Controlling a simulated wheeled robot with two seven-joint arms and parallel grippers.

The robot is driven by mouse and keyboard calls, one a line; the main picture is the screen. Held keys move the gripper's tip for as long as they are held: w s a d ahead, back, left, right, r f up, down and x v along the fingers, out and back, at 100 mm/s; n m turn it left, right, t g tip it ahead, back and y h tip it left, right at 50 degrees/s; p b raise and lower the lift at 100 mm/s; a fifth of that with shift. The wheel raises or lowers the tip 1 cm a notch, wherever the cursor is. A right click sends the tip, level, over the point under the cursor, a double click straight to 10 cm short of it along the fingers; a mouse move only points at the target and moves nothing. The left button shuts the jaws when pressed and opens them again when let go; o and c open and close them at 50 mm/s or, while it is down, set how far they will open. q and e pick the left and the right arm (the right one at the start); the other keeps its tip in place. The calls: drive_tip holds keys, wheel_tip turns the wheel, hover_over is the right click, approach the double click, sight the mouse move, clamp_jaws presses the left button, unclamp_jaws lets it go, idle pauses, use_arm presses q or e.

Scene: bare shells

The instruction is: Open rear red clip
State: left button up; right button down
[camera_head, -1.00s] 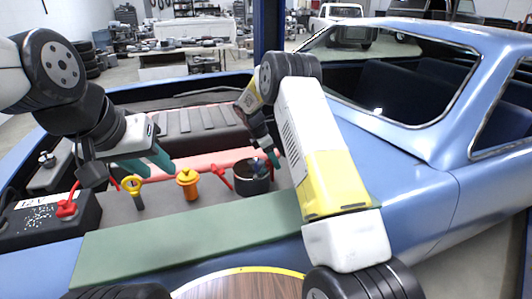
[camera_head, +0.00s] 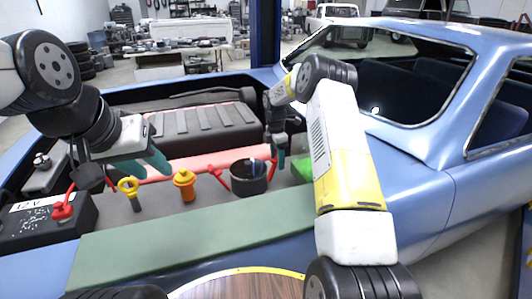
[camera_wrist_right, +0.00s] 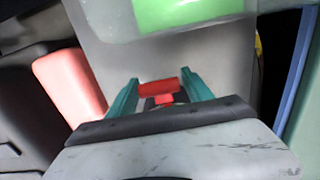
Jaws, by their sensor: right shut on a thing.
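A dark round canister (camera_head: 249,178) stands in the bay of the blue vehicle, with its top open. A red clip (camera_head: 217,176) sits at its left side. My right gripper (camera_head: 279,152) is at the canister's right side, beside another red piece. In the right wrist view, a red bar-shaped clip piece (camera_wrist_right: 158,87) lies between the teal fingers of my right gripper (camera_wrist_right: 160,92), which is shut on it. My left gripper (camera_head: 146,162) hangs over the left part of the bay with its teal fingers apart and nothing visible between them.
A yellow ring-handled dipstick (camera_head: 128,187), an orange-yellow cap (camera_head: 185,185) and a black battery (camera_head: 45,222) with a red terminal stand to the left. A green-filled container (camera_wrist_right: 187,14) is close to my right gripper. A green strip (camera_head: 190,236) runs along the front edge.

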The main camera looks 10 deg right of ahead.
drive_tip(key=shift+w+d+f+y, duration=0.1)
drive_tip(key=shift+d+f+y, duration=0.05)
drive_tip(key=shift+d+y, duration=0.3)
drive_tip(key=shift+w+d+f+y, duration=0.15)
drive_tip(key=shift+d+y, duration=0.15)
drive_tip(key=shift+y, duration=0.15)
drive_tip(key=shift+c, duration=2.2)
unclamp_jaws()
wheel_tip(320, 180, up, 8)
drive_tip(key=shift+d+f, duration=0.15)
drive_tip(key=shift+d, duration=0.3)
